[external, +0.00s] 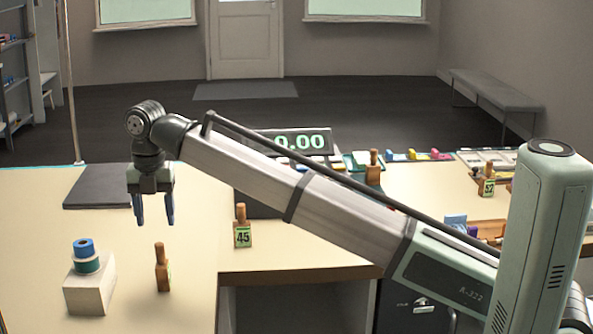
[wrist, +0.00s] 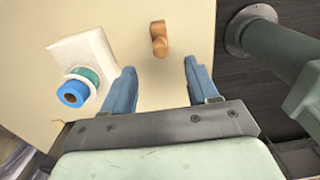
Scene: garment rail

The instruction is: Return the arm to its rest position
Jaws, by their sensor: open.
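My gripper (external: 154,208) hangs from the end of my outstretched arm, pointing down above the left counter. In the wrist view its two blue fingers (wrist: 161,90) stand apart with nothing between them. A wooden-handled stamp-like piece (external: 162,268) stands upright on the counter below and in front of the gripper. It also shows in the wrist view (wrist: 159,40), beyond the fingertips and apart from them. A similar piece marked 45 (external: 242,226) stands to the right of the gripper, near the counter's inner edge.
A pale block (external: 90,287) carries a blue roll (external: 83,247) on a green roll (external: 87,264) at the front left. A dark mat (external: 97,186) lies behind the gripper. A display (external: 300,141) stands behind my arm. Coloured items and more wooden-handled pieces (external: 374,167) crowd the right counter.

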